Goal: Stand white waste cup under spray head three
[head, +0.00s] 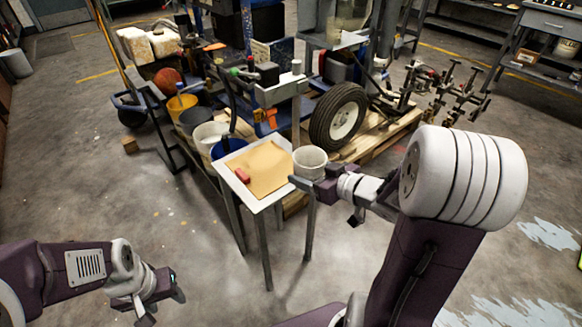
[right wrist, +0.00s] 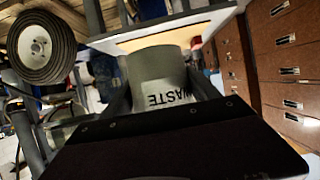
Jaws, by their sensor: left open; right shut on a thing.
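The white waste cup (head: 310,162) is upright at the right corner of the small table in the head view. My right gripper (head: 313,182) is shut around it. In the right wrist view the cup (right wrist: 158,68) shows the letters WASTE between the two fingers of my right gripper (right wrist: 162,92). Whether the cup touches the table is unclear. My left gripper (head: 158,292) is open and empty, low at the left, far from the cup. The line striper (head: 280,92) stands behind the table with a grey bar and post. I cannot pick out spray head three.
The small table (head: 258,205) bears a tan sheet (head: 265,166) and a red object (head: 242,175). Yellow (head: 180,106), white (head: 208,136) and blue (head: 229,147) buckets stand at its left. A black tyre (head: 338,116) stands behind the cup. Floor is clear at front.

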